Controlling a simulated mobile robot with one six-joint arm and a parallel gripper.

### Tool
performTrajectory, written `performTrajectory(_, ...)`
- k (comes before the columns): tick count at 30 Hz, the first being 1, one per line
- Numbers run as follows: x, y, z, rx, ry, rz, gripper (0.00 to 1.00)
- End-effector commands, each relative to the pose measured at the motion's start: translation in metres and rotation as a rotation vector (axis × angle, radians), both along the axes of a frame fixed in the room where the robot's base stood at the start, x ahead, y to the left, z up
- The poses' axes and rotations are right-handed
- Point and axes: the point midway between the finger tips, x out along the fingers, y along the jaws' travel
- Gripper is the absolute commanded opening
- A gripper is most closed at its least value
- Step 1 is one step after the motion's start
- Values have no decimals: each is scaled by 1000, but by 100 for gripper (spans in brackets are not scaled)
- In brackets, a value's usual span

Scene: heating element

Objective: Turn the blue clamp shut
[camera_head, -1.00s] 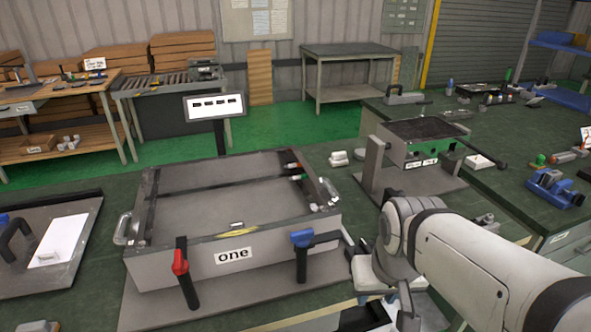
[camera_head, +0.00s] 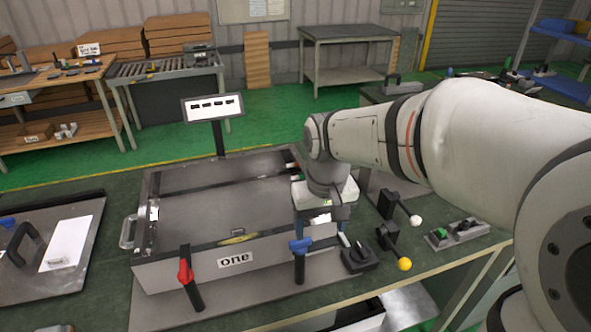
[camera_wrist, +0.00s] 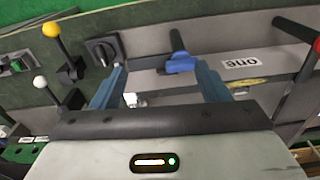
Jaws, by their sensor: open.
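The blue clamp (camera_head: 300,246) is on the front wall of the grey box labelled "one" (camera_head: 180,272), near its right end. Its black handle (camera_head: 299,270) hangs down. In the wrist view the blue clamp (camera_wrist: 182,65) shows between my two blue-grey fingers, nearer the right one, with its handle pointing away. My gripper (camera_head: 321,222) is open and empty, pointing down above the box's front right corner, just behind and right of the clamp. I cannot tell whether a finger touches anything.
A red clamp (camera_head: 185,272) is on the same wall to the left. A black rotary knob (camera_head: 359,257), a yellow-knobbed lever (camera_head: 404,264) and a white-knobbed lever (camera_head: 415,220) stand to the right. A sign (camera_head: 212,107) stands behind the box.

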Motion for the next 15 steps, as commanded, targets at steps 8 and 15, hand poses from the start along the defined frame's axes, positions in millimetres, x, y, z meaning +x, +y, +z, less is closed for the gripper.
performTrajectory(8,26,39,14,-15,55,70,69)
performTrajectory(15,26,39,-21,-17,60,71,69)
